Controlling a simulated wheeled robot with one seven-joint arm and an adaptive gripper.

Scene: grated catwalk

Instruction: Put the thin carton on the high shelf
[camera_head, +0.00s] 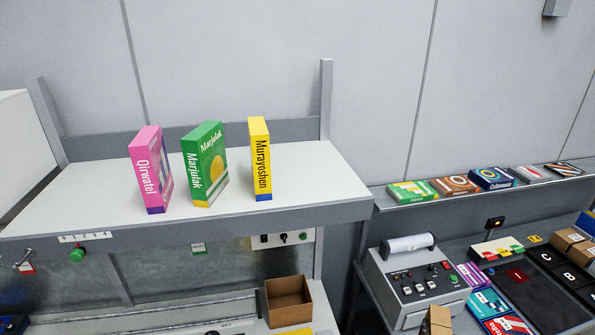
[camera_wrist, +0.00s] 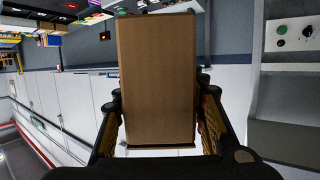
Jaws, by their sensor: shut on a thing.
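A plain brown carton (camera_wrist: 157,80) fills the middle of the wrist view. My gripper (camera_wrist: 159,118) has one finger on each side of it and is shut on it. The carton's far faces are hidden. The high shelf (camera_head: 90,200) is a white board with a grey front edge at the left of the head view. My gripper does not show clearly in the head view. A brown cardboard piece (camera_head: 437,320) is cut off by the bottom edge there; I cannot tell if it is the held carton.
Pink (camera_head: 151,170), green (camera_head: 205,163) and yellow (camera_head: 260,158) boxes stand upright on the shelf. Bare board lies on both sides of them. A grey post (camera_head: 326,100) rises at the back right. Below are an open brown box (camera_head: 288,300) and a control console (camera_head: 415,280).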

